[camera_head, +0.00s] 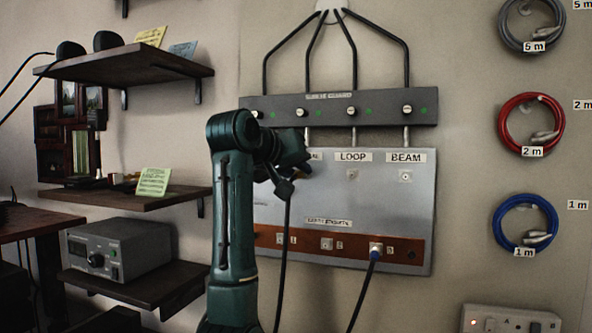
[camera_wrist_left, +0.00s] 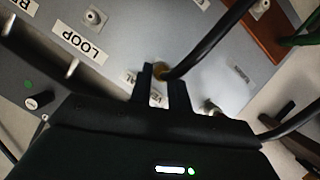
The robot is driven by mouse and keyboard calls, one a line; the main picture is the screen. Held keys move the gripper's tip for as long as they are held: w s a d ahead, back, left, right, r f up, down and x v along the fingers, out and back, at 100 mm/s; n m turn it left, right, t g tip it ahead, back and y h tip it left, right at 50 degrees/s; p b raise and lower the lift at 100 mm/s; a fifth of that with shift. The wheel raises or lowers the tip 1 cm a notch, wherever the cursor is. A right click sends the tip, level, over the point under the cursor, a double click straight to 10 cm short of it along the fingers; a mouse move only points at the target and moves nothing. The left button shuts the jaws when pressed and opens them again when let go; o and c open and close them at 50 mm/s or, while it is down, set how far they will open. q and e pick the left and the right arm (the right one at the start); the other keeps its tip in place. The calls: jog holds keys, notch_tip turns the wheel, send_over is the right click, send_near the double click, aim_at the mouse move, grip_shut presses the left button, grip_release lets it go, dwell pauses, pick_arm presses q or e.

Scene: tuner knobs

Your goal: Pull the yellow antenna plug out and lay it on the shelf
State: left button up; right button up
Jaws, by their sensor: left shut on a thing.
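My left gripper (camera_head: 284,187) is in front of the upper left part of the grey panel (camera_head: 400,215). A thick black cable (camera_wrist_left: 210,45) runs from the plug; in the head view a black cable (camera_head: 284,260) hangs below the gripper. My arm hides the plug in the head view. I cannot tell whether the plug is still seated in the panel. Three wooden shelves are at left: upper (camera_head: 150,66), middle (camera_head: 125,199) and lower (camera_head: 180,286).
A dark rail (camera_head: 380,113) with knobs is above. A grey radio box (camera_head: 120,250) fills much of the lower shelf. The middle shelf holds a green note (camera_head: 153,181); its right end looks clear. Coiled cables (camera_head: 530,125) hang at right.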

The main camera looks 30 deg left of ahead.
aim_at(295, 174)
pick_arm(q)
jog(key=shift+s, duration=0.2)
grip_shut()
jog(key=shift+s+d+b, duration=0.25)
jog(key=shift+s+b, duration=0.05)
jog(key=shift+s, duration=0.6)
jog(key=shift+s+d+b, duration=0.2)
jog(key=shift+s+b, duration=0.05)
jog(key=shift+s, duration=0.6)
jog(key=shift+s, duration=0.1)
